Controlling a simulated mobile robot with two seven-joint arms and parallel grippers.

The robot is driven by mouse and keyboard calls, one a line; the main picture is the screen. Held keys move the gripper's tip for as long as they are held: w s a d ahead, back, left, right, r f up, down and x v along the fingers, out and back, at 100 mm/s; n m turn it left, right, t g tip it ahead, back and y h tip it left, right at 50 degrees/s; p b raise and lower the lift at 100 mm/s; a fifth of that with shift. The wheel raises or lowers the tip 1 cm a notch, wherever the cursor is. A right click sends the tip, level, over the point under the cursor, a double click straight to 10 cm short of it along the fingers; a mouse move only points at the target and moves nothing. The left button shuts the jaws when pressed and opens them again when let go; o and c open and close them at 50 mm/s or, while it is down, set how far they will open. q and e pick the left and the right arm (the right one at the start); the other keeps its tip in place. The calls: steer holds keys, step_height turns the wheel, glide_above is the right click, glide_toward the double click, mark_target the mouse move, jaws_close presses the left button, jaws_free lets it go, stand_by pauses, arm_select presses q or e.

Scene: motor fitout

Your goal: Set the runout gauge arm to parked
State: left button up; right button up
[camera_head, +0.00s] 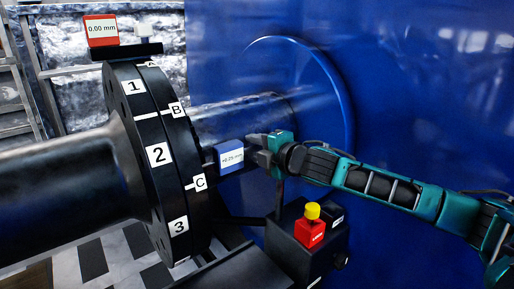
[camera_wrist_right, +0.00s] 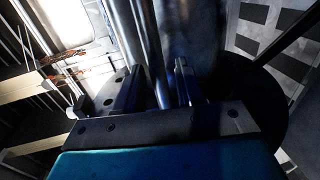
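A blue gauge display (camera_head: 231,159) reading about +0.25 mm sits just right of the black coupling flanges (camera_head: 124,112), near the label C. A red gauge display (camera_head: 101,31) reading 0.00 mm sits on top of the flanges. I cannot tell which part is the runout gauge arm or its setting. My right gripper (camera_head: 256,150) is just right of the blue display; I cannot tell whether they touch. In the right wrist view its two fingers (camera_wrist_right: 158,88) stand apart, with long shiny shaft-like shapes seen between and beyond them. My left gripper is not in view.
A dark control box (camera_head: 294,248) with a red block and yellow knob (camera_head: 312,211) stands below my right arm. A large blue housing (camera_head: 420,60) fills the right side. A thick grey shaft (camera_head: 60,185) runs in from the left. Shelving or a ladder (camera_head: 18,95) stands far left.

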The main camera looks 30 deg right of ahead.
steer(key=shift+c, duration=0.2)
jaws_close()
